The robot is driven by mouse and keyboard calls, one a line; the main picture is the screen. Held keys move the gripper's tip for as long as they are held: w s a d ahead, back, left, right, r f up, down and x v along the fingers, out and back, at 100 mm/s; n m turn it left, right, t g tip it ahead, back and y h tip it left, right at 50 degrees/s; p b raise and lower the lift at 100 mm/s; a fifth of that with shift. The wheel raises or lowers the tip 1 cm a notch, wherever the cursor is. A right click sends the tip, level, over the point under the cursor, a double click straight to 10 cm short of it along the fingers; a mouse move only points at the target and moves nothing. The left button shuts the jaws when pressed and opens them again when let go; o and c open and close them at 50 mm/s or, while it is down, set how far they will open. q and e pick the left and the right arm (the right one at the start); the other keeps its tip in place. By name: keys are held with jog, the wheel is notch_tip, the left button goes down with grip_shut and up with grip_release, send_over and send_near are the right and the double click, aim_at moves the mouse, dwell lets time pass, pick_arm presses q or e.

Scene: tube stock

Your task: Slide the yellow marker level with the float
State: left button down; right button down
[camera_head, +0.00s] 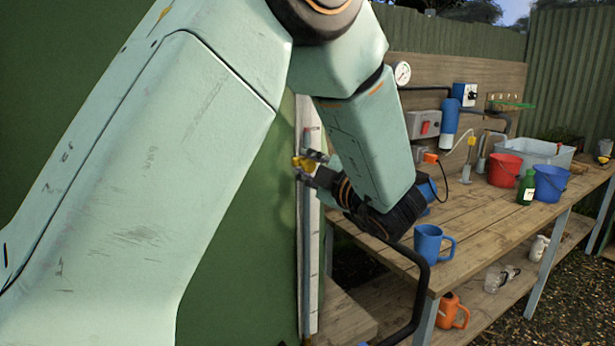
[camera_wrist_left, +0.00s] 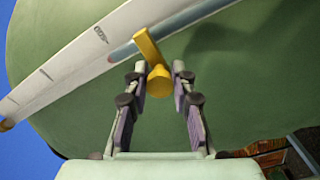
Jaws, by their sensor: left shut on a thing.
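The yellow marker (camera_head: 303,163) sits on the upright gauge at the side of the green tank. My left gripper (camera_head: 311,165) is at it from the right. In the left wrist view, the gripper (camera_wrist_left: 159,75) is shut on the marker's round knob (camera_wrist_left: 158,82), and its flat yellow arm lies across the grey-blue sight tube (camera_wrist_left: 185,20). I cannot make out the float for sure in either view. My right gripper is not in view.
The green tank (camera_head: 240,230) stands close left of the gripper. A wooden bench (camera_head: 480,225) at the right holds a blue jug (camera_head: 430,243), red bucket (camera_head: 503,170), blue bucket (camera_head: 551,183), green bottle (camera_head: 526,188) and grey tub (camera_head: 535,150). An orange jug (camera_head: 452,312) is below.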

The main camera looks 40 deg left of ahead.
aim_at(308, 159)
pick_arm(q)
jog(key=shift+r+p, duration=1.35)
jog(key=shift+r, duration=1.35)
jog(key=c, duration=1.1)
grip_release()
notch_tip(308, 159, up, 10)
